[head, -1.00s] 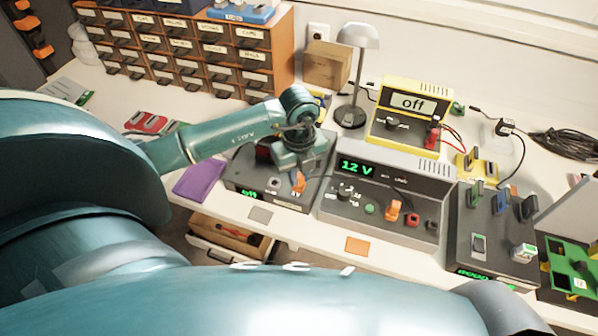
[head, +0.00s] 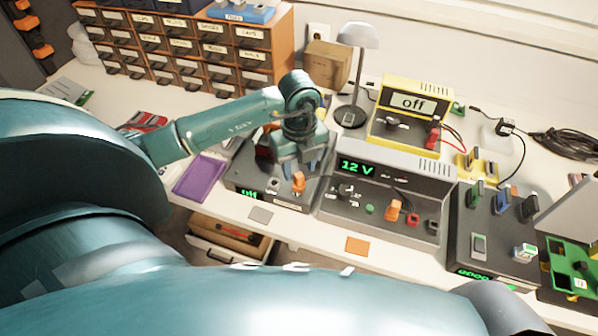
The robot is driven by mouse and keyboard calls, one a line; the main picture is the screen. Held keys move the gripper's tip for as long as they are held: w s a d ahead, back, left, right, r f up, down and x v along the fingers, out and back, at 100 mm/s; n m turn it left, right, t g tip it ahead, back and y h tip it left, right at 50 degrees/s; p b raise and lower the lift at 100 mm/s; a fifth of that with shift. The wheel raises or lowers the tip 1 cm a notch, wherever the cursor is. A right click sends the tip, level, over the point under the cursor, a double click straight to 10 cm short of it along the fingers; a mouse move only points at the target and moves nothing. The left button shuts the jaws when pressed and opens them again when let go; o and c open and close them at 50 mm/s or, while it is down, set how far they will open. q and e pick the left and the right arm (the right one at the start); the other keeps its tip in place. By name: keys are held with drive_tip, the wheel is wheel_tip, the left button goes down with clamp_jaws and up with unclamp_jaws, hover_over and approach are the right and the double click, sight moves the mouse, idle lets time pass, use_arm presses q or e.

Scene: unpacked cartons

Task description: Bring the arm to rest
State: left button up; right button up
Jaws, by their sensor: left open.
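My left arm (head: 228,124) reaches in from the left over the bench. My left gripper (head: 298,168) points down with its fingers apart, above the back of a dark box (head: 262,185) whose display reads "off". It holds nothing that I can see. The gripper hides part of this box, so the exact gap between fingertips and box cannot be told. The box has an orange switch (head: 298,181) at its front right. My right gripper does not show.
A grey power supply (head: 400,172) reading "12 V" stands right of the gripper, with a yellow meter (head: 411,103) reading "off" behind it. A lamp (head: 353,72), a cardboard box (head: 326,63) and a drawer cabinet (head: 184,41) stand behind. A purple tray (head: 201,178) lies left.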

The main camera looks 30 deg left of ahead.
use_arm(q)
wheel_tip(320, 180, up, 10)
drive_tip(key=shift+r+b, duration=0.15)
drive_tip(key=shift+b, duration=0.15)
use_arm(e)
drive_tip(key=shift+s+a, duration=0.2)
